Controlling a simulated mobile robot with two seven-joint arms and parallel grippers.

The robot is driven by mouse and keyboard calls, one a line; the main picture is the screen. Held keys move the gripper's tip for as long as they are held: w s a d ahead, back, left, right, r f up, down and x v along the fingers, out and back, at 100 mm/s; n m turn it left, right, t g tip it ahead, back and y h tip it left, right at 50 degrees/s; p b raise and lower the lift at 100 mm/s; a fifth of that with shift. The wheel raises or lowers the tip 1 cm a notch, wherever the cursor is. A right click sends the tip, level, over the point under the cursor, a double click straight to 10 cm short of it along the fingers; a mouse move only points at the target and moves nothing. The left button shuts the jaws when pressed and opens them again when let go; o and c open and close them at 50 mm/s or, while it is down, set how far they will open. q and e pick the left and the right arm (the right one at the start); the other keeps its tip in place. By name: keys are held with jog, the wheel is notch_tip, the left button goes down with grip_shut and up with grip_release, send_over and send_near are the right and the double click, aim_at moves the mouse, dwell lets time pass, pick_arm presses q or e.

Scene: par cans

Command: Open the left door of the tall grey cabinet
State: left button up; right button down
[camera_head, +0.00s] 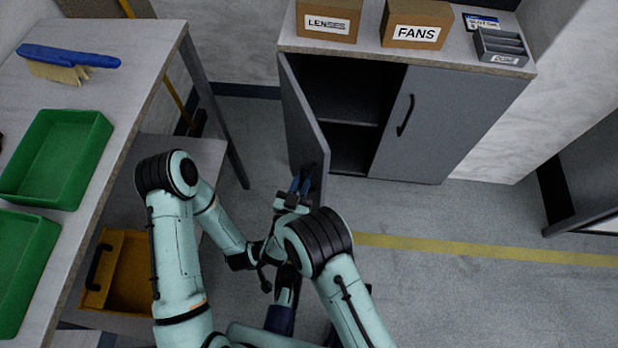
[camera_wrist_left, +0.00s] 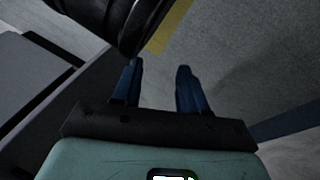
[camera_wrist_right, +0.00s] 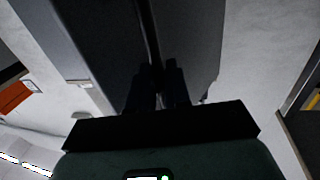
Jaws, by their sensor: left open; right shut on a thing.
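The tall grey cabinet (camera_head: 432,125) stands at the back. Its left door (camera_head: 303,120) is swung well open, standing out from the cabinet towards me, and the dark inside with a shelf shows. The right door (camera_head: 440,110) is closed, with a black handle (camera_head: 405,115). My right gripper (camera_head: 301,185) is at the outer face of the left door near its free edge, shut on that door's dark handle; the grip is partly hidden. In the right wrist view the fingers (camera_wrist_right: 160,75) meet at a dark vertical bar. My left gripper (camera_wrist_left: 158,75) is open and empty above the floor.
A workbench (camera_head: 148,65) with green trays (camera_head: 58,155) and a blue brush (camera_head: 68,56) stands at left, an orange bin (camera_head: 125,275) below. Boxes (camera_head: 418,25) stand on the cabinet. Floor with a yellow line (camera_head: 480,248) is clear at right.

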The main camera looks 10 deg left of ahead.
jog(key=shift+a+f, duration=0.1)
jog(key=shift+f, duration=0.05)
jog(key=c, duration=1.3)
grip_release()
jog(key=shift+o, duration=0.2)
